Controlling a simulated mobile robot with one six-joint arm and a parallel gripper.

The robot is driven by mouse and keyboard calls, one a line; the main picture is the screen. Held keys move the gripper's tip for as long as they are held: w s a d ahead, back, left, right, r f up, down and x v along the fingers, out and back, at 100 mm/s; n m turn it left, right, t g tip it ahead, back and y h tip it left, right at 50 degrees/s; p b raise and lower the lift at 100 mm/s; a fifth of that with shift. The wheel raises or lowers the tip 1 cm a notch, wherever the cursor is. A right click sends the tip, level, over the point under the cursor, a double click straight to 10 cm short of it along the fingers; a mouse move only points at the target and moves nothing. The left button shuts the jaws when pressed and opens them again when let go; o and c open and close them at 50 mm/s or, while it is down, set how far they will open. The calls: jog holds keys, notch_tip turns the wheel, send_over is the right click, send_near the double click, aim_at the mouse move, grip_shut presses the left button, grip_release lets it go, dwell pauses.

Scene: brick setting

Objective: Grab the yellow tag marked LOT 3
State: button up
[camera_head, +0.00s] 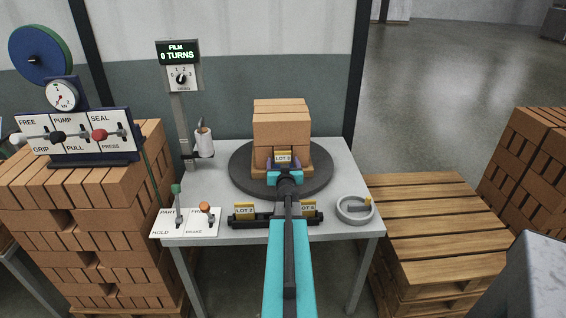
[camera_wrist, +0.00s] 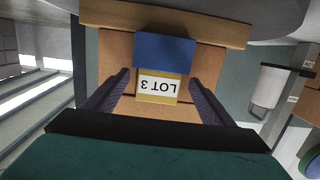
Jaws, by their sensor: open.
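The yellow tag marked LOT 3 (camera_head: 282,157) stands against the front of a small brick stack (camera_head: 281,124) on the dark turntable. In the wrist view the tag (camera_wrist: 158,87) shows its white label upside down, with a blue block (camera_wrist: 165,52) adjoining it. My gripper (camera_head: 284,168) is at the front of the stack. In the wrist view its two dark fingers (camera_wrist: 160,82) are open, one on each side of the tag, with a visible gap on both sides. How deep the fingertips reach along the tag is hard to tell.
Two other yellow tags, LOT 2 (camera_head: 245,210) and one partly hidden by my arm (camera_head: 308,208), sit on a black rack (camera_head: 270,221) at the table front. A grey ring (camera_head: 355,209) lies right, a lever panel (camera_head: 186,221) left. A film post (camera_head: 182,110) stands behind.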

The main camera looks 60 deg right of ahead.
dwell(0.4)
jog(key=c, duration=1.2)
jog(key=shift+o, duration=0.2)
jog(key=shift+r, duration=0.15)
notch_tip(320, 180, up, 10)
jog(key=p, duration=0.8)
jog(key=shift+p, duration=0.3)
